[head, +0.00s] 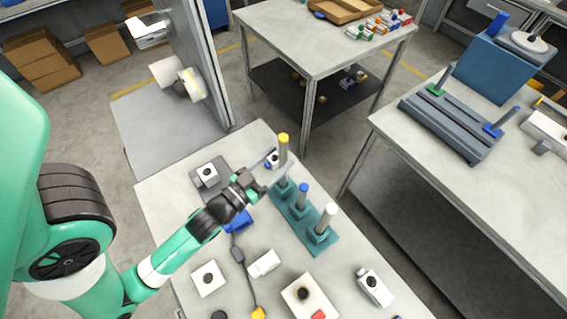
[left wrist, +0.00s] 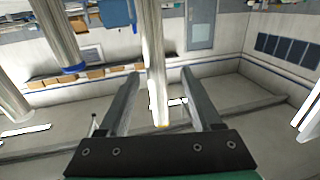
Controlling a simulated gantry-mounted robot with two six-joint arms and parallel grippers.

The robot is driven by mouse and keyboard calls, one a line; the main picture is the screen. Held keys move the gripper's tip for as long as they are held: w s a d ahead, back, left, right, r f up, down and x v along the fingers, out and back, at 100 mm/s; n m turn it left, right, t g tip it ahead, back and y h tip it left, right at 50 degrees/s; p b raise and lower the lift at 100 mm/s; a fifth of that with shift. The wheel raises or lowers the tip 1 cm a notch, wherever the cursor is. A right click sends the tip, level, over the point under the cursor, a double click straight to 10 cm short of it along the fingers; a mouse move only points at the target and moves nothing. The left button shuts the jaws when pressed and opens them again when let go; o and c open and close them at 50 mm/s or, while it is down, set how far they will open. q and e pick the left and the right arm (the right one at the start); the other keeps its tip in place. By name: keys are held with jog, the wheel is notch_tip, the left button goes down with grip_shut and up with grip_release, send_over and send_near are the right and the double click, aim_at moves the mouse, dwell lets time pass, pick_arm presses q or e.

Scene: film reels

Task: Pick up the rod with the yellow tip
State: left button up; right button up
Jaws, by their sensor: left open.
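The rod with the yellow tip (head: 283,152) stands upright at the far end of a teal rack (head: 294,211) on the near table. The same rack holds a blue-tipped rod (head: 303,194) and a white-tipped rod (head: 326,219). My left gripper (head: 271,173) is open beside the yellow-tipped rod. In the left wrist view, the yellow-tipped rod (left wrist: 154,70) runs between the two open fingers (left wrist: 162,88), with a gap visible on both sides. The blue-tipped rod (left wrist: 58,38) and the pale rod (left wrist: 10,100) are off to the left there. My right gripper is not seen.
Small devices lie around the arm on the near table: a grey box with a knob (head: 207,174), a white block (head: 264,263) and a white unit with a red button (head: 309,296). Another table (head: 452,125) at right carries a grey rack (head: 455,128).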

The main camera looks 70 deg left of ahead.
pick_arm(q)
jog(key=x, duration=0.5)
jog(key=shift+w+d+r+p, duration=0.1)
jog(key=shift+w+r+p, duration=0.1)
jog(key=shift+p, duration=0.15)
jog(key=shift+f, duration=0.1)
grip_shut()
dwell(1.0)
